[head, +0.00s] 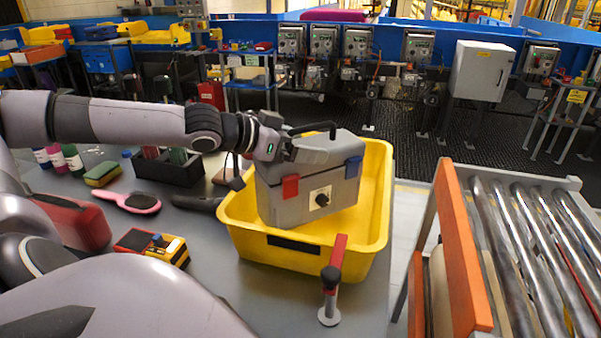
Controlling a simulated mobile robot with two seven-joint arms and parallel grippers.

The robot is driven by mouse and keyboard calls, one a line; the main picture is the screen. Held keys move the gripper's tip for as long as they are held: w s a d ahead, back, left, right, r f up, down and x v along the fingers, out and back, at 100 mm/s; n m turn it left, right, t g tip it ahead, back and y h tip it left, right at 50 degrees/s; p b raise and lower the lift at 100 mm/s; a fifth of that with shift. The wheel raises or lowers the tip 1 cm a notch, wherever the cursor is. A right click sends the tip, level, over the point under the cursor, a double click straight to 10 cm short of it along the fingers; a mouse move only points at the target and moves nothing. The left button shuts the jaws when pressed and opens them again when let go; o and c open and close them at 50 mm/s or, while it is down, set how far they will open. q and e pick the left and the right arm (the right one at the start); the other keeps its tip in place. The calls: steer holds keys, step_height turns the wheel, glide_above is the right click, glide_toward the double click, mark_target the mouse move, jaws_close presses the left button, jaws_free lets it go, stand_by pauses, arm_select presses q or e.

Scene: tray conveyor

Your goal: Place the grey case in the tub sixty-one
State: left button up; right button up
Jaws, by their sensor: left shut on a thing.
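The grey case (286,211), a toolbox with a red latch, a blue latch and a black knob on its front, is inside the yellow tub (245,236). It looks slightly tilted, and I cannot tell whether it rests on the tub floor. The tub has a dark label on its front, with no number readable. My left gripper (318,152) is at the top of the case, shut on it near the black handle; the fingertips are partly hidden. My right gripper is not in view.
A red-handled stand (332,282) is close in front of the tub. A pink hairbrush (131,202), a yellow-and-red box (153,246), a red case (78,222) and a black tray (168,168) lie on the grey table to the left. A roller conveyor (535,260) stands right, across a gap.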

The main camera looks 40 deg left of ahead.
arm_select(q)
step_height(320, 180, down, 4)
steer(key=b, duration=0.3)
steer(key=o, duration=1.7)
steer(key=shift+f, duration=0.25)
steer(key=shift+s+r, duration=0.1)
steer(key=shift+s, duration=0.05)
steer(key=v, duration=1.1)
steer(key=shift+s+r+p, duration=0.15)
steer(key=shift+s+p, duration=0.2)
